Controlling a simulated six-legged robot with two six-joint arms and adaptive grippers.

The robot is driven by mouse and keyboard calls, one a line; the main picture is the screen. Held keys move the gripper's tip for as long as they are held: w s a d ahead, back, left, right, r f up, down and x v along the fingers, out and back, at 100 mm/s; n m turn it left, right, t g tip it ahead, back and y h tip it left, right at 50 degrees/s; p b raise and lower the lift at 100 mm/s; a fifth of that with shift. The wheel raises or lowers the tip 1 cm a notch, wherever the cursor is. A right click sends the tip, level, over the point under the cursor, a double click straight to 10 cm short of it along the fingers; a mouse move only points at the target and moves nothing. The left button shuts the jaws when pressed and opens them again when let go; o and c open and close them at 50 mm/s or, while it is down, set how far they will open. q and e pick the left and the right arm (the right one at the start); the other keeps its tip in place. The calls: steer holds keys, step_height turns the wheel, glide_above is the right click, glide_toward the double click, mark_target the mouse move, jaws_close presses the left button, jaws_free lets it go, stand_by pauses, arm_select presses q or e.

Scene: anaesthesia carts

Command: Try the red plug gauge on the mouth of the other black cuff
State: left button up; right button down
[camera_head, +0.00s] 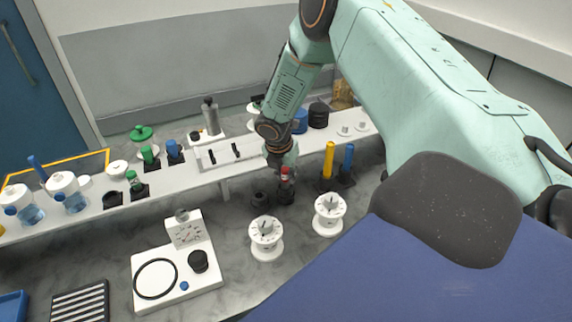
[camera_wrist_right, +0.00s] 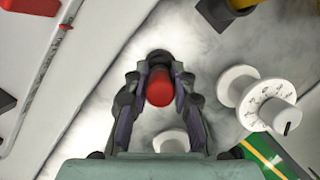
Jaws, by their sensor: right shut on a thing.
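My right gripper (camera_head: 282,163) is shut on the red plug gauge (camera_head: 285,173). In the right wrist view the red gauge (camera_wrist_right: 160,90) sits between the two fingers of the gripper (camera_wrist_right: 158,80). One black cuff (camera_head: 286,197) stands on the grey marbled top directly below the gauge in the head view. I cannot tell whether the gauge touches its mouth. The other black cuff (camera_head: 259,199) stands just left of it, apart from the gauge. In the wrist view a dark round part (camera_wrist_right: 160,57) shows just past the gauge. My left gripper is not in view.
Two white dial units (camera_head: 266,246) (camera_head: 329,222) stand in front of the cuffs. A yellow gauge (camera_head: 328,160) and a blue gauge (camera_head: 347,163) stand in black holders at right. A white raised shelf (camera_head: 225,172) runs behind. A white device (camera_head: 145,262) stands front left.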

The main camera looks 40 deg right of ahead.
steer(key=shift+f+b, duration=0.45)
steer(key=shift+f, duration=0.4)
stand_by(0.7)
steer(key=shift+s+f, duration=0.1)
stand_by(2.2)
steer(key=shift+p, duration=0.3)
steer(key=shift+r+p, duration=0.55)
steer(key=shift+r, duration=0.15)
steer(key=shift+r+p, duration=2.75)
steer(key=shift+r, duration=0.2)
steer(key=shift+f, duration=0.15)
